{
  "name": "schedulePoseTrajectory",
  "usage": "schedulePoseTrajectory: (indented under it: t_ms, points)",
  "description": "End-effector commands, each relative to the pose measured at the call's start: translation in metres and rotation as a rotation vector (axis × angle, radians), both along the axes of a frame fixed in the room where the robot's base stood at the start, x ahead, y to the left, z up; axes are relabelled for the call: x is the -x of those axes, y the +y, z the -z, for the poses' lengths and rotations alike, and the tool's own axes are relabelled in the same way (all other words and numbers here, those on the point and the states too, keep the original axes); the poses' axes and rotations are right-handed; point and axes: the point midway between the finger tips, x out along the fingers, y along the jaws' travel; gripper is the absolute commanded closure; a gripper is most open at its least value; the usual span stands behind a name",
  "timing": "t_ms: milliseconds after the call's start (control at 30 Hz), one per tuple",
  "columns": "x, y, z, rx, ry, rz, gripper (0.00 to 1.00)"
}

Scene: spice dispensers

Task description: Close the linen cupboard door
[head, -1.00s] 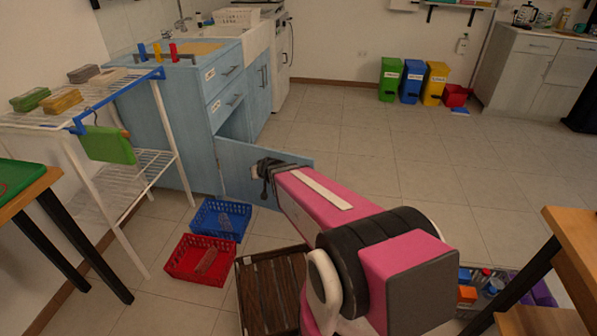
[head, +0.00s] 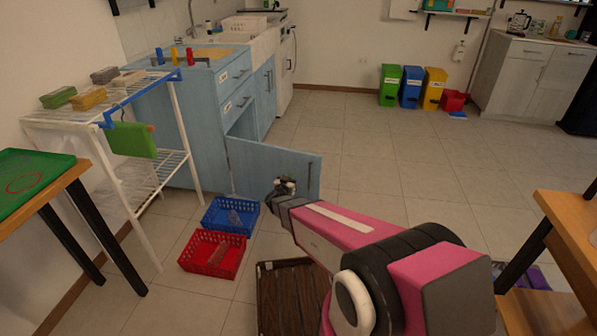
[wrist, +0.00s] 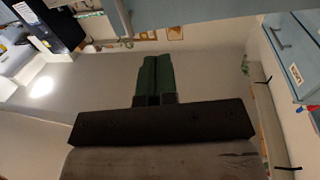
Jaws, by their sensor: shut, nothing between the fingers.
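The light blue cupboard door (head: 262,162) stands swung open from the lower part of the blue cabinet (head: 185,130), with the dark opening (head: 243,124) showing above it. A short dark handle shows near its right end. My gripper (head: 285,184) is in front of the door's lower middle in the head view; I cannot tell whether it touches. In the wrist view my gripper's green fingers (wrist: 154,72) are together with nothing between them. A blue panel (wrist: 200,10) crosses the top of that view, and a blue front with a white label (wrist: 296,74) shows at the right.
A blue basket (head: 228,204) and a red basket (head: 210,270) sit on the floor left of my arm. A dark slatted crate (head: 275,295) lies closer. A white drying rack (head: 128,200) stands at the left. The tiled floor (head: 400,165) right of the door is clear.

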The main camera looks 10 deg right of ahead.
Motion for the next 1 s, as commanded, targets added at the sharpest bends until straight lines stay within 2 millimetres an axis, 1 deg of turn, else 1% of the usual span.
schedulePoseTrajectory:
  t_ms: [500, 600, 800, 1000]
  points:
    - [-0.081, -0.045, 0.001, -0.002, -0.001, -0.001, 1.00]
    - [-0.095, -0.052, 0.000, -0.002, -0.001, -0.002, 1.00]
    - [-0.112, -0.063, 0.000, -0.001, 0.000, -0.003, 1.00]
    - [-0.117, -0.066, 0.000, -0.001, 0.000, -0.004, 1.00]
